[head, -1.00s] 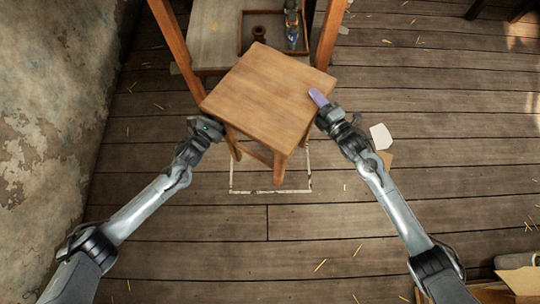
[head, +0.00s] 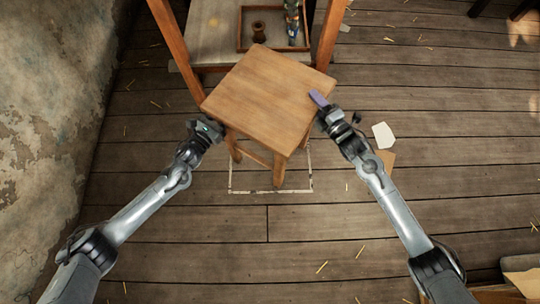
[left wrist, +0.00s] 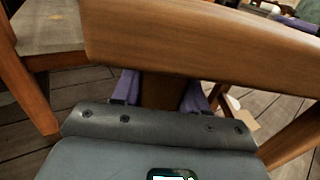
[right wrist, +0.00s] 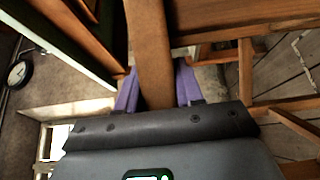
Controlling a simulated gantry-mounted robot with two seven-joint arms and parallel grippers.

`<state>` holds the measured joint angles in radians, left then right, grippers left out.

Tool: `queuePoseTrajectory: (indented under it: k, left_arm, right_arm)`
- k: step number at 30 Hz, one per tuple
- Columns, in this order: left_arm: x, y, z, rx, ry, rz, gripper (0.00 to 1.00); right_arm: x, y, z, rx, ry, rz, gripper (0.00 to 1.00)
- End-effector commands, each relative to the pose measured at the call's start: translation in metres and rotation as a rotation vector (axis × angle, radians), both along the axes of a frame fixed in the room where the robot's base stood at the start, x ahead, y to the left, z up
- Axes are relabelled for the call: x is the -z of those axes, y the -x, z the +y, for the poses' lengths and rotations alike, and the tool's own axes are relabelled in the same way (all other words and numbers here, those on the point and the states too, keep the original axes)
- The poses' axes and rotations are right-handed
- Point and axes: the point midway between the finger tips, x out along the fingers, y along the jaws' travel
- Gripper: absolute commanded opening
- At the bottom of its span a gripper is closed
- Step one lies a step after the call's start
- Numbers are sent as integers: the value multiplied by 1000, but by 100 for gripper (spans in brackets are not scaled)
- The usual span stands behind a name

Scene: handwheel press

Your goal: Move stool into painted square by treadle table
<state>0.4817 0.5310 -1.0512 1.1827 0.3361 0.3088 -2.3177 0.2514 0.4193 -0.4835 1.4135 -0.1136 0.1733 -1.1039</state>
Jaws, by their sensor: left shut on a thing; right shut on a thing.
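The wooden stool (head: 268,95) has a square brown seat and stands upright between my two arms, turned at an angle. Its front leg shows over the white painted square (head: 245,192) on the floor; the seat hides the square's far part. I cannot tell whether the feet touch the floor. My left gripper (head: 215,127) is shut on the stool's left side; the left wrist view shows purple fingers around a wooden part (left wrist: 160,92) below the seat edge. My right gripper (head: 322,108) is shut on the right side, its fingers around a wooden part (right wrist: 150,60).
The treadle table (head: 213,28) stands just behind the stool, with wooden posts on both sides and a tray (head: 273,49) on top. A peeling wall (head: 60,100) is at the left. Pale scraps (head: 383,135) lie right of the stool. The front floor is mostly clear.

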Motion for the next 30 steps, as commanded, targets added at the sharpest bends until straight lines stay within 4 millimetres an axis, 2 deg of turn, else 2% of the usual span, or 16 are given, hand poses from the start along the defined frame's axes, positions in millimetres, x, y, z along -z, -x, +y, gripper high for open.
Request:
queuePoseTrajectory:
  k: [10, 11, 15, 25, 30]
  left_arm:
    - [13, -1, -3, 4, 6, -9, 0]
    - [17, 1, -2, 5, 1, 1, 46]
    - [16, 1, -2, 3, 1, 1, 67]
    - [16, 1, 1, 1, 0, 0, 68]
    - [17, 12, 8, 1, -1, 2, 68]
  right_arm:
    - [11, -1, 2, -4, -6, -14, 0]
    - [15, 0, 2, -5, -2, -3, 40]
    - [15, 0, 2, -3, -1, -2, 61]
    - [16, 0, 0, -1, -1, -1, 62]
    - [16, 0, 0, -1, 0, 0, 62]
